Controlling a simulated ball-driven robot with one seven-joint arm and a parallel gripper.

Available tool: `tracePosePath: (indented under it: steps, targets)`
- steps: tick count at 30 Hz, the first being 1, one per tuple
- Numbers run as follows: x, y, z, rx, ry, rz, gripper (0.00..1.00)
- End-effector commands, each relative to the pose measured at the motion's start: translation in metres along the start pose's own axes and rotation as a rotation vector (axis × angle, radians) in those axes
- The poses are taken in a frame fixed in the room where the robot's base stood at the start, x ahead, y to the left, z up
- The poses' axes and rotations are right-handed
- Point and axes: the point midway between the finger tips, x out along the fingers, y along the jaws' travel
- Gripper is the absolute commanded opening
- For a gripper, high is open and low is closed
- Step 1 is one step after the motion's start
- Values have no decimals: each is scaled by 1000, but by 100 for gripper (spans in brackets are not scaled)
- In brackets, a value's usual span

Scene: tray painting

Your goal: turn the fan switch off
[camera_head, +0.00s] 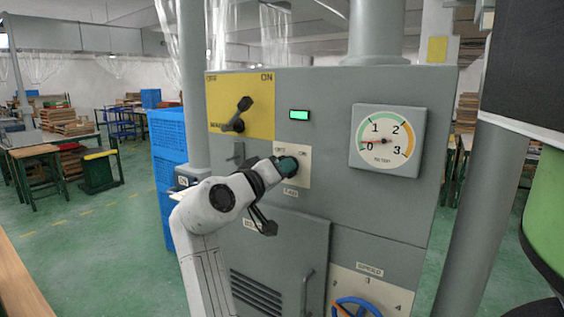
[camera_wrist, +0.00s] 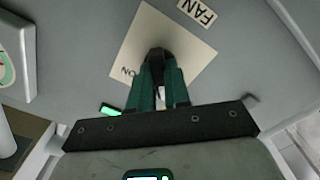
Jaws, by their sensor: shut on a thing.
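The fan switch sits on a cream plate (camera_head: 303,173) on the front of the grey cabinet, above a small "FAN" label (camera_head: 291,192). In the head view my gripper (camera_head: 291,166) is at this plate and covers the switch. In the wrist view the plate (camera_wrist: 133,45) and the "FAN" label (camera_wrist: 198,11) show at the top. There the dark switch knob (camera_wrist: 157,54) is between the tips of my green fingers (camera_wrist: 158,75), which are shut on it. "ON" can be read on the plate; which way the knob points is hard to tell.
A lit green indicator (camera_head: 299,115) is above the plate. A yellow panel (camera_head: 258,88) with a black lever (camera_head: 239,115) is at upper left, a dial gauge (camera_head: 386,141) at right. Blue crates (camera_head: 170,135) stand left of the cabinet.

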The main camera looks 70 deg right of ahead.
Motion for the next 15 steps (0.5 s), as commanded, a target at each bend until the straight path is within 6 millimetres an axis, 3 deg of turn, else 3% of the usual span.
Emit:
tracePosePath:
  steps: [15]
  targets:
    - [-1, 0, -3, -70, 10, -1, 0]
